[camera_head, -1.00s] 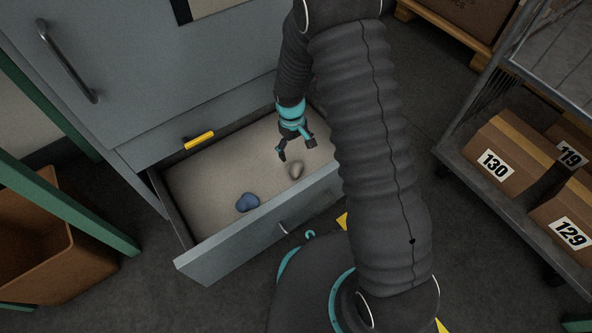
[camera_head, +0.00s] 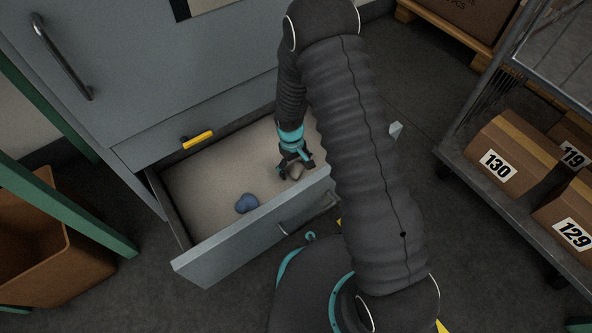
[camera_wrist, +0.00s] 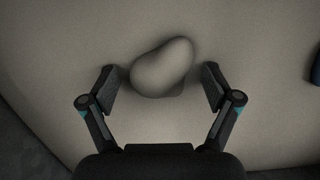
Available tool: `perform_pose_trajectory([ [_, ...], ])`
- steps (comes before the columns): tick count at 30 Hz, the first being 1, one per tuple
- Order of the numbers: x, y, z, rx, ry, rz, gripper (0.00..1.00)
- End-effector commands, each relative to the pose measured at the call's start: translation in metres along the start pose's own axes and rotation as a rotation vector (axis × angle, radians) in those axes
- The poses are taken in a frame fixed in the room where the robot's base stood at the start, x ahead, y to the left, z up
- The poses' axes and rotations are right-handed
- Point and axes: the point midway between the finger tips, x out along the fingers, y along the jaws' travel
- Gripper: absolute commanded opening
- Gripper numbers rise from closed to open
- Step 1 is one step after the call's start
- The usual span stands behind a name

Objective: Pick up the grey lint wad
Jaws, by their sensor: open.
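The grey lint wad (camera_wrist: 162,68) lies on the floor of the open drawer (camera_head: 215,185). In the wrist view it sits between my open fingertips, with a gap on each side, slightly beyond the line joining them. In the head view the wad (camera_head: 295,171) is partly covered by my gripper (camera_head: 295,172), which is low in the drawer with its fingers around it. My gripper also shows in the wrist view (camera_wrist: 160,88), open and empty.
A blue wad (camera_head: 247,203) lies to the left in the drawer; its edge shows at the wrist view's right (camera_wrist: 315,68). The drawer's front panel (camera_head: 255,230) stands close to my gripper. A cart with numbered boxes (camera_head: 510,160) is at right, a brown bin (camera_head: 50,240) at left.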

Motion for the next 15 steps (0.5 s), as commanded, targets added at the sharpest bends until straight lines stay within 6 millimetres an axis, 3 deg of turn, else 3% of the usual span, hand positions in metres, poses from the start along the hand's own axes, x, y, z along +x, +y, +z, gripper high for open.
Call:
perform_pose_trajectory([
  [1, -0.0002, 0.0000, 0.0000, 0.000, 0.000, 0.000, 0.88],
  [6, -0.0004, 0.0000, 0.0000, 0.000, 0.000, 0.000, 0.46],
  [8, -0.0004, 0.0000, 0.0000, 0.000, 0.000, 0.000, 0.34],
  [15, -0.0003, -0.0001, 0.0001, 0.000, 0.000, 0.000, 0.33],
])
